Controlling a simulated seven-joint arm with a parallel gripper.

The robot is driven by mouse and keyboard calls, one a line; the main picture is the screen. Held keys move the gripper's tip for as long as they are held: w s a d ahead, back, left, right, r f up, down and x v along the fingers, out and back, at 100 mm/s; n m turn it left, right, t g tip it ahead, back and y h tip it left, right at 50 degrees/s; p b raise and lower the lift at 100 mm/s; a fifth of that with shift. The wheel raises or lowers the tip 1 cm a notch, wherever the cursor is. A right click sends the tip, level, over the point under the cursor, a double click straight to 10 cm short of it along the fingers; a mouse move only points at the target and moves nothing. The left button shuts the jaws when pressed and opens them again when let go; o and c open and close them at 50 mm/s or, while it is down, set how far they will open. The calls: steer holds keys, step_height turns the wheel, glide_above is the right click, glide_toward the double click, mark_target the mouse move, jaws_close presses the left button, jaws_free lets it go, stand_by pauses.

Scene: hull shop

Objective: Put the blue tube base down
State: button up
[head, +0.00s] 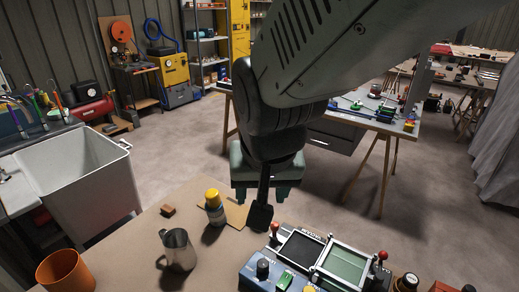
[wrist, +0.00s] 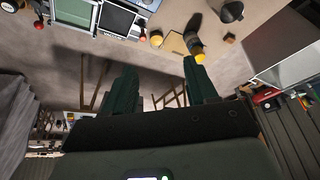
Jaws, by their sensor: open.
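My gripper (head: 260,192) is open, its two green fingers pointing down above the table's far edge. The wrist view shows both fingers (wrist: 160,78) apart with nothing visible held between them.
A metal jug (head: 178,250), an orange cup (head: 65,272) and a small brown block (head: 167,210) stand on the table's left part. A control panel with red-knobbed levers (head: 310,262) fills the front right. A white sink (head: 80,170) stands left. Bare tabletop (head: 130,235) lies between.

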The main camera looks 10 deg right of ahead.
steer(key=s+d+r+n+t, duration=0.1)
steer(key=s+d+r, duration=0.3)
steer(key=s+r, duration=0.4)
steer(key=shift+s+r+n, duration=0.3)
steer(key=shift+s+r, duration=0.05)
steer(key=shift+s, duration=0.05)
